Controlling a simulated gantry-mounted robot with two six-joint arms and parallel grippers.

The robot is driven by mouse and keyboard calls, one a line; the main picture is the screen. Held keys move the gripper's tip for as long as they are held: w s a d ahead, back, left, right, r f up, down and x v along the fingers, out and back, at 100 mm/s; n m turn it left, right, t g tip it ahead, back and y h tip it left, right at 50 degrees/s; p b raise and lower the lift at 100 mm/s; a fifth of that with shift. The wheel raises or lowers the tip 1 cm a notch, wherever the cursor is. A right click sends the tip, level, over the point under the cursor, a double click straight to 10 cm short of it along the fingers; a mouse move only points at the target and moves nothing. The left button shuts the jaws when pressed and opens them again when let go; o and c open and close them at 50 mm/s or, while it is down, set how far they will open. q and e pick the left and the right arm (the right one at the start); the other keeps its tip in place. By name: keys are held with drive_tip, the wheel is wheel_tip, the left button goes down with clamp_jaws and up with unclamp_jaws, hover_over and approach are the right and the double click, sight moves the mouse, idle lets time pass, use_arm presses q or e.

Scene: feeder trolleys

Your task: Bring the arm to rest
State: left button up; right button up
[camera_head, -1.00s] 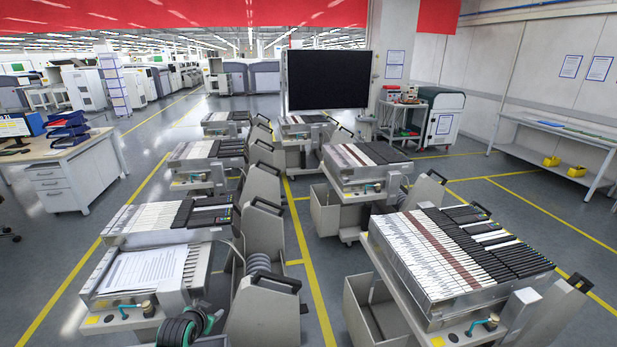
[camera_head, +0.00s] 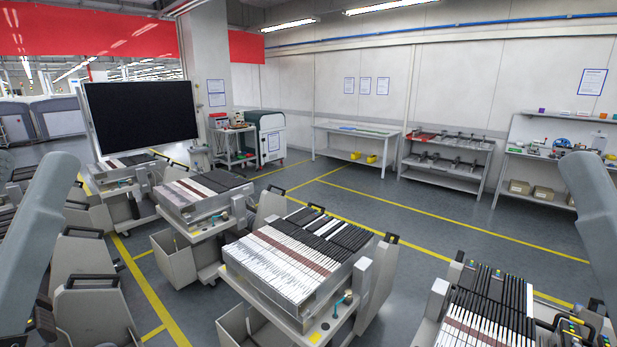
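My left arm (camera_head: 42,225) shows as a grey link along the left edge. My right arm (camera_head: 592,205) shows as a grey link at the right edge. Both links run out of the picture, and neither gripper is in view, so I cannot see whether they are open, shut or holding anything.
Feeder trolleys (camera_head: 237,262) fill the lower middle, with another at the lower right (camera_head: 465,341). A large black screen (camera_head: 140,113) stands at the left. A table (camera_head: 357,131) and shelves (camera_head: 447,158) line the back wall. Yellow-lined grey floor (camera_head: 400,210) is clear between.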

use_arm(q)
wheel_tip(320, 180, up, 28)
drive_tip(key=p, duration=2.7)
drive_tip(key=shift+s+f+h+p, duration=0.15)
drive_tip(key=shift+s+h+p, duration=0.1)
drive_tip(key=shift+h+p, duration=0.05)
